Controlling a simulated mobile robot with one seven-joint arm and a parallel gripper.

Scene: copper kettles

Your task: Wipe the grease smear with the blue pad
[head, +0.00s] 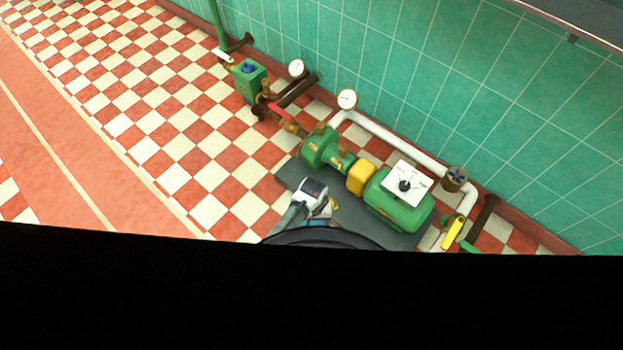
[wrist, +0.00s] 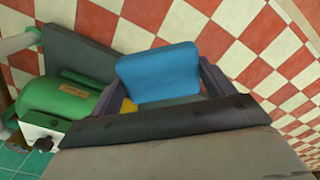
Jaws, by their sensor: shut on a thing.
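The blue pad (wrist: 158,72) sits between the two fingers of my gripper (wrist: 165,84) in the wrist view. The gripper is shut on it, and the pad sticks out past the fingers. In the head view the white and grey end of my arm (head: 312,192) is over the dark grey plinth, left of the green motor (head: 398,203). I cannot make out a grease smear in either view.
The plinth (head: 290,174) carries a green pump (head: 319,147), a yellow coupling cover (head: 361,177) and the motor with a white dial box (head: 407,183). White pipe (head: 400,146) and gauges run along the green tiled wall. Chequered floor (head: 180,120) lies open at left.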

